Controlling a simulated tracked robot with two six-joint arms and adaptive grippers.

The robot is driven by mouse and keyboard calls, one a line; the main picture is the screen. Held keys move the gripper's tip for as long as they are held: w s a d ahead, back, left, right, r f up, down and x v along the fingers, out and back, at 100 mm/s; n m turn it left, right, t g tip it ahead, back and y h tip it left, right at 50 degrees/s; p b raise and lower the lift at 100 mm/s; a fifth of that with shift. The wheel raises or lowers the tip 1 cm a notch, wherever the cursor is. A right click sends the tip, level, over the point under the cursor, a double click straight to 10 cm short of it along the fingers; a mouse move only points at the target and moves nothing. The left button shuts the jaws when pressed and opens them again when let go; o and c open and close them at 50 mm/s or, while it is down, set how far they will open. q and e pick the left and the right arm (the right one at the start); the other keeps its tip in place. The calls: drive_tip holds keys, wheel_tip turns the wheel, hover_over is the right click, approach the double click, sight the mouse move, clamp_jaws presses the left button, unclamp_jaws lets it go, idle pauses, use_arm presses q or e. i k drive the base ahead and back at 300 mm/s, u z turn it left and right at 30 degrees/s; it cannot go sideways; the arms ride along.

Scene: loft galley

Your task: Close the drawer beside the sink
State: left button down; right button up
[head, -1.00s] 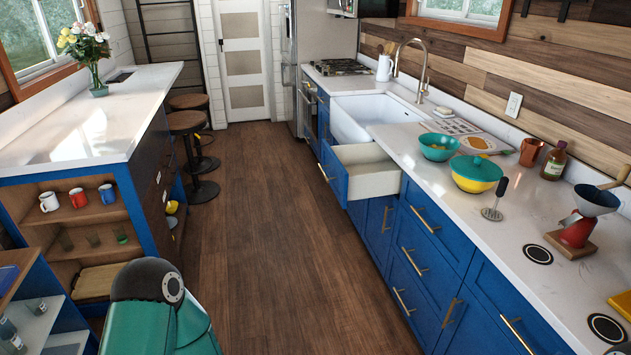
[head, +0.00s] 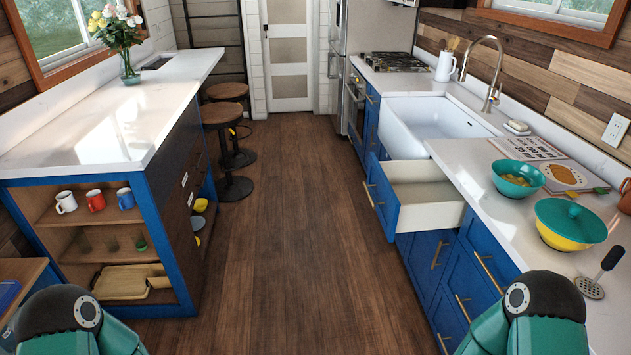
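The drawer (head: 428,205) beside the white sink (head: 425,125) stands pulled out from the blue counter on the right. Its pale inside looks empty, and its blue front with a handle faces the aisle. Below it are closed blue cabinet fronts with brass handles. Parts of my two arms show at the bottom left and bottom right edges. Neither gripper shows in the head view, and nothing of mine touches the drawer.
The wooden floor aisle (head: 285,230) is clear up to the door. Stools (head: 236,165) stand by the island (head: 95,120) at left.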

sight(408, 195)
drive_tip(key=z, duration=0.2)
drive_tip(key=i, duration=1.4)
drive_tip(key=z, duration=0.65)
drive_tip(key=k, duration=0.7)
drive_tip(key=z, duration=0.25)
drive_tip(key=i, duration=0.75)
drive_tip(key=u, duration=0.1)
